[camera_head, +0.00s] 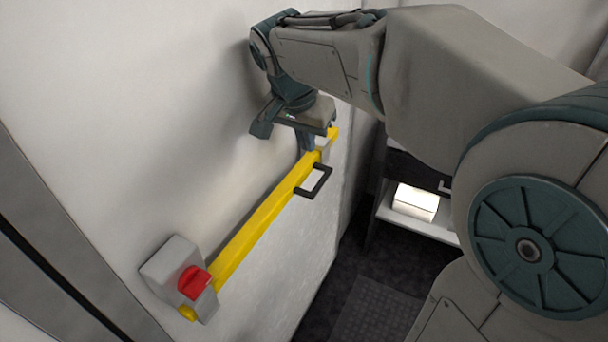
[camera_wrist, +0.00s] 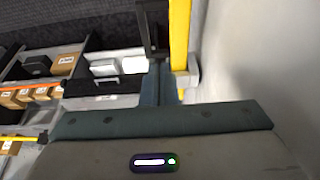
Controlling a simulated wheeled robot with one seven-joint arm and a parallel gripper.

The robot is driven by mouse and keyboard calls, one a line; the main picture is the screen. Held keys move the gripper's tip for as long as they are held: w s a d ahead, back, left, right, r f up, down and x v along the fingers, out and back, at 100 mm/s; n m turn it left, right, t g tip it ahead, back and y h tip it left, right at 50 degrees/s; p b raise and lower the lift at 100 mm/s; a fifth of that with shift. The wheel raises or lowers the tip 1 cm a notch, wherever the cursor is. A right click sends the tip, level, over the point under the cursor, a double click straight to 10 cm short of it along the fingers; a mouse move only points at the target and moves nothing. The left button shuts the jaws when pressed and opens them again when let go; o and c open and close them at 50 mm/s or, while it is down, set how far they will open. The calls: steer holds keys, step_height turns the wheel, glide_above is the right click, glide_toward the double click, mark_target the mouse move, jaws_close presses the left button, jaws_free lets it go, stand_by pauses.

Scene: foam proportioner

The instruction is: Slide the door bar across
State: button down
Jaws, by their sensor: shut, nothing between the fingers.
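A black handle (camera_head: 318,184) sticks out from the bar. My gripper (camera_head: 308,148) is shut and empty, at the bar's far end, beyond the handle. In the wrist view the fingers (camera_wrist: 158,84) are together beside the yellow bar (camera_wrist: 180,35), just below the black handle (camera_wrist: 150,30). I cannot tell whether they touch either one.
Shelves (camera_wrist: 70,103) with several boxes show at left in the wrist view. A low shelf with a white box (camera_head: 415,203) stands right of the wall in the head view. The dark floor (camera_head: 375,310) is clear. The wall lies close beside my gripper.

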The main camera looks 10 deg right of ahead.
mark_target(314, 168)
steer(key=p+x, duration=0.1)
steer(key=x, duration=0.9)
steer(key=shift+d, duration=0.1)
steer(key=s+a, duration=0.2)
steer(key=shift+s+r+p, duration=0.15)
steer(key=shift+s+p, duration=0.25)
steer(key=shift+s+a, duration=0.2)
